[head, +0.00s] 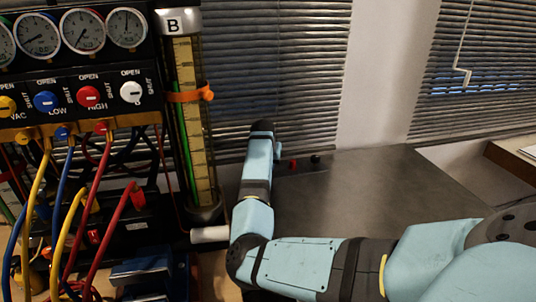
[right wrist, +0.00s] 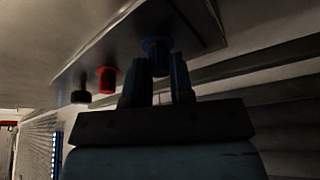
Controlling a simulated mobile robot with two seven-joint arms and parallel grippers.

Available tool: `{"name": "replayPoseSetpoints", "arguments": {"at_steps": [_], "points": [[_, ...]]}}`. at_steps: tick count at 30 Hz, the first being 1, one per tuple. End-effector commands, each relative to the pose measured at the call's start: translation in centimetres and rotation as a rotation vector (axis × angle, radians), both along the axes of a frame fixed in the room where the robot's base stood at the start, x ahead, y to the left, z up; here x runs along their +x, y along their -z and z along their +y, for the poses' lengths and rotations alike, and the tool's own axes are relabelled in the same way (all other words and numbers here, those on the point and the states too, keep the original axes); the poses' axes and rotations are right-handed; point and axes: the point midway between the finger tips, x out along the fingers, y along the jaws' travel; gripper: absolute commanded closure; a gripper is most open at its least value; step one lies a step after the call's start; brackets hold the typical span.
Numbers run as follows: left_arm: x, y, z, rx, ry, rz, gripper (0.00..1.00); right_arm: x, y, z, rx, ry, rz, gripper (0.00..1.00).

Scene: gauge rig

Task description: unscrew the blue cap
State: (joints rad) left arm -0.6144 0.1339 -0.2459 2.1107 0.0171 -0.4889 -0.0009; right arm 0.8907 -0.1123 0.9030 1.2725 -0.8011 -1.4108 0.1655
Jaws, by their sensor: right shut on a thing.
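The blue cap (right wrist: 156,47) sits on the face of a grey metal box (right wrist: 120,50) in the right wrist view. My right gripper (right wrist: 160,78) has its two dark fingers on either side of the blue cap and is shut on it. In the head view my right arm reaches to the box (head: 385,200), and its wrist hides the blue cap and the fingers. My left gripper is in neither view.
A red cap (right wrist: 106,80) and a black cap (right wrist: 80,97) sit beside the blue one on the same face. A gauge panel (head: 75,90) with coloured hoses and a tall glass tube (head: 194,120) stand left of my arm. Blinds (head: 285,70) hang behind.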

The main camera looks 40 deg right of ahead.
Motion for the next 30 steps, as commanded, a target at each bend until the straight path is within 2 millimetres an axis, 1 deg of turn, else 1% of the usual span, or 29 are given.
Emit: {"name": "replayPoseSetpoints", "arguments": {"at_steps": [1,4,11,17,20,24,30], "points": [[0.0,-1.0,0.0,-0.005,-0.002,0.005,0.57,0.0,-0.6,0.0,-0.001,-0.032,0.001,0.99],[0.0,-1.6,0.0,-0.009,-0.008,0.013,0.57,0.0,-0.4,0.0,0.001,-0.096,0.001,0.99],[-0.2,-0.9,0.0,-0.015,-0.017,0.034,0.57,0.1,0.0,0.0,-0.001,-0.156,-0.002,0.99],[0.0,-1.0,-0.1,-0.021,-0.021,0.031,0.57,0.1,0.0,0.1,0.0,-0.155,-0.003,0.99],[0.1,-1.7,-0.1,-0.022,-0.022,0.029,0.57,0.1,-0.2,0.0,-0.001,-0.173,-0.002,0.99],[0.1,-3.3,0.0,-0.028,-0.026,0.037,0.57,0.0,-0.6,0.1,0.001,-0.259,-0.001,0.99],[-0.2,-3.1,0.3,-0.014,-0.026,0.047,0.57,0.1,-0.3,0.1,0.0,-0.351,-0.003,0.99]]}}
